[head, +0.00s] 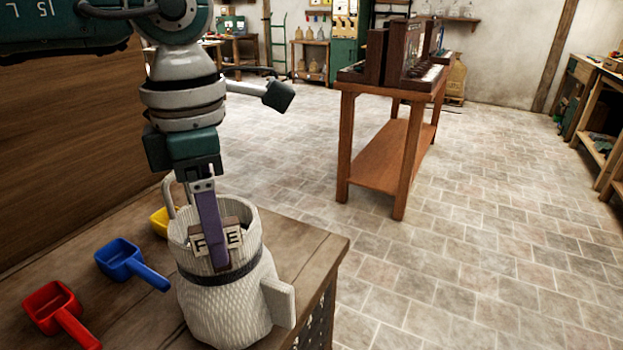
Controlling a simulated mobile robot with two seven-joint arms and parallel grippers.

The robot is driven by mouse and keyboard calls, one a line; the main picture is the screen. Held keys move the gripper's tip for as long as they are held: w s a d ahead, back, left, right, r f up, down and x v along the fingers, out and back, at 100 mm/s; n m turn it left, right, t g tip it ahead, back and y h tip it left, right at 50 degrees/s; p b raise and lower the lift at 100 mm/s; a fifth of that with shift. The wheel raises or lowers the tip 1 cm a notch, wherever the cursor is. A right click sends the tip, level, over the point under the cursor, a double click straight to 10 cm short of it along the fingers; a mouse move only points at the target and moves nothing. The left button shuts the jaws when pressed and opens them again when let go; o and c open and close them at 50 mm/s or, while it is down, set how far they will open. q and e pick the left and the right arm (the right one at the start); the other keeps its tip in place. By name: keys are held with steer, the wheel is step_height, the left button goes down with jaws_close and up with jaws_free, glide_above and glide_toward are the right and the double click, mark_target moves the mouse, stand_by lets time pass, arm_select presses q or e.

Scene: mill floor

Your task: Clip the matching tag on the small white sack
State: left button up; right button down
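The small white sack (222,305) stands upright on the wooden bench, with a woven surface, an open top and a dark band around its neck. My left gripper (220,262) points down at the front of the sack's mouth. One long purple finger shows; the other is hidden, so I cannot tell how far apart they are. A lettered tag (234,239), with F and E readable, sits behind the finger at the mouth; the finger covers its middle. I cannot tell whether it is gripped or touching the sack. A plain pale block (279,301) sticks out at the sack's right side. My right gripper is out of view.
A red scoop (60,313), a blue scoop (130,263) and a partly hidden yellow scoop (160,221) lie left of the sack. The bench (318,256) ends just right of it. A wooden table (386,93) stands beyond, across open stone floor (480,240).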

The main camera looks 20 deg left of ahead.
arm_select(q)
step_height(320, 180, up, 10)
steer(key=shift+b, duration=0.45)
stand_by(0.7)
